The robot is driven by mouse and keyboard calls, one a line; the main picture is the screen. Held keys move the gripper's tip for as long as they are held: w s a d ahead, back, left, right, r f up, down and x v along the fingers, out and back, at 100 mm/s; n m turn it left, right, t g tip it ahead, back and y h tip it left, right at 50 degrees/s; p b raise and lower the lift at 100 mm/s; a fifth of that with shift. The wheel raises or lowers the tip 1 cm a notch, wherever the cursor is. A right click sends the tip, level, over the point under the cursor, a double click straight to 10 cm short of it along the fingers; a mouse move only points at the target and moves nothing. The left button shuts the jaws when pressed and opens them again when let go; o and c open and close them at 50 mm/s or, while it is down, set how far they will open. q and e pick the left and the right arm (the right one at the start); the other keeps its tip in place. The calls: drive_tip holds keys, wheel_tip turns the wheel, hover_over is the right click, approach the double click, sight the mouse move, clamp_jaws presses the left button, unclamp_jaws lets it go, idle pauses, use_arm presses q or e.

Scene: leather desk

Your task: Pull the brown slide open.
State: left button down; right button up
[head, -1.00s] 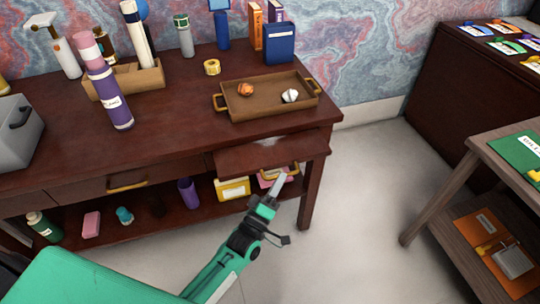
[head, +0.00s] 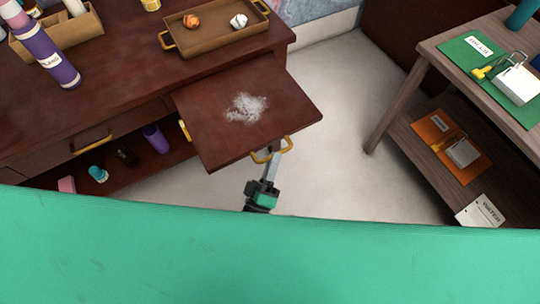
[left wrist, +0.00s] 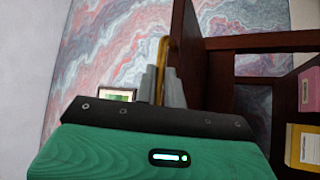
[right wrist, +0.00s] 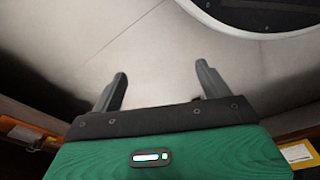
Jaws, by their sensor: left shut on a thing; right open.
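The brown slide (head: 205,110) is a flat dark-brown board standing well out from the front of the desk (head: 110,55). A patch of white powder (head: 246,107) lies on its top. Its yellow handle (head: 272,150) is on the front edge. My left gripper (head: 272,160) is shut on this handle; the left wrist view shows the grey fingers (left wrist: 161,85) on either side of the yellow bar (left wrist: 162,60). My right gripper (right wrist: 158,88) is open and empty over pale floor in the right wrist view; it is not seen in the head view.
A tray (head: 215,38) with an orange and a white lump sits on the desk. A closed drawer with a yellow handle (head: 92,141) is left of the slide. A side table (head: 430,60) stands at right. Pale floor (head: 340,120) between them is clear.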

use_arm(q)
drive_tip(key=shift+f, duration=0.1)
drive_tip(key=c, duration=1.5)
unclamp_jaws()
drive_tip(key=b+v, duration=0.2)
drive_tip(key=v, duration=1.2)
use_arm(e)
wheel_tip(320, 180, up, 6)
drive_tip(key=w, duration=0.1)
drive_tip(key=shift+w+a, duration=0.3)
drive_tip(key=shift+a, duration=0.1)
use_arm(q)
drive_tip(key=shift+w, duration=0.15)
